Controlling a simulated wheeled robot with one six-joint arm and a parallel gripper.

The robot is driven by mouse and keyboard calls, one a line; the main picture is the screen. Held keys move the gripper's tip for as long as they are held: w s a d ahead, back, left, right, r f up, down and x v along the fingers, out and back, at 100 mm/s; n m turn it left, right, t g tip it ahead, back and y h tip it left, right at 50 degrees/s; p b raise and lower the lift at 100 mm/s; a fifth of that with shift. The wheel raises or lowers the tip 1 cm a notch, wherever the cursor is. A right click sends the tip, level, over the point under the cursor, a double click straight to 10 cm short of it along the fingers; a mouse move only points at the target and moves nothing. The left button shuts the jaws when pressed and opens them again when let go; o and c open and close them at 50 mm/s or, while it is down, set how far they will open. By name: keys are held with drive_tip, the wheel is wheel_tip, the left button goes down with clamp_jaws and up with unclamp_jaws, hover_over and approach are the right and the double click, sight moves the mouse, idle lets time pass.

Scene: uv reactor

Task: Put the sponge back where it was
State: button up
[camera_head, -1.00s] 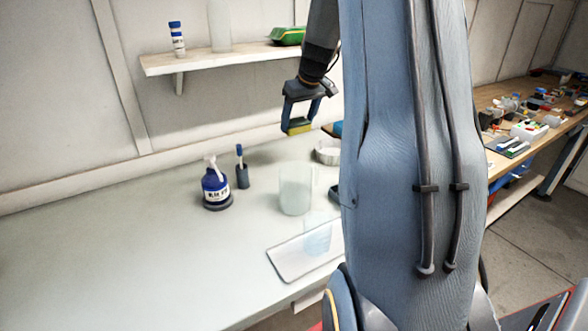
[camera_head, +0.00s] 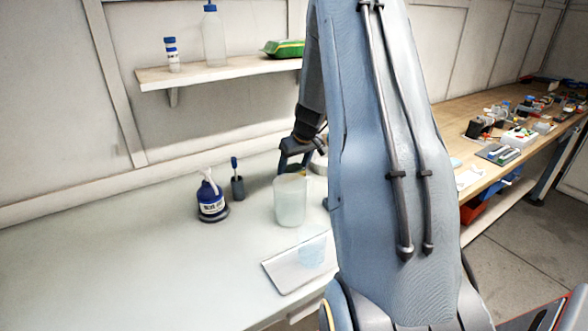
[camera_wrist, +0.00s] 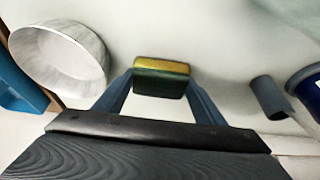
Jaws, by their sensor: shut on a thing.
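The sponge (camera_wrist: 161,78), yellow on one side and dark green on the other, sits between the fingers of my gripper (camera_wrist: 160,84) in the wrist view. My gripper is shut on it. In the head view my gripper (camera_head: 296,168) is low over the white bench, behind the clear beaker, and the sponge is mostly hidden there. I cannot tell whether the sponge touches the bench.
A clear beaker (camera_head: 290,203) stands in front of my gripper. A white round dish (camera_wrist: 60,57) is close on the left in the wrist view. A blue bottle (camera_head: 211,200) and a dark holder (camera_head: 238,188) stand left. A tray (camera_head: 290,272) lies in front.

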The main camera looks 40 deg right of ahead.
drive_tip(key=shift+f, duration=0.6)
drive_tip(key=shift+f, duration=0.15)
drive_tip(key=o, duration=1.4)
drive_tip(key=shift+s+r, duration=0.1)
drive_tip(key=shift+r, duration=0.4)
drive_tip(key=b+v, duration=0.3)
drive_tip(key=v, duration=0.8)
drive_tip(key=shift+s+r+b, duration=0.1)
drive_tip(key=shift+r+b, duration=0.05)
drive_tip(key=shift+b, duration=0.2)
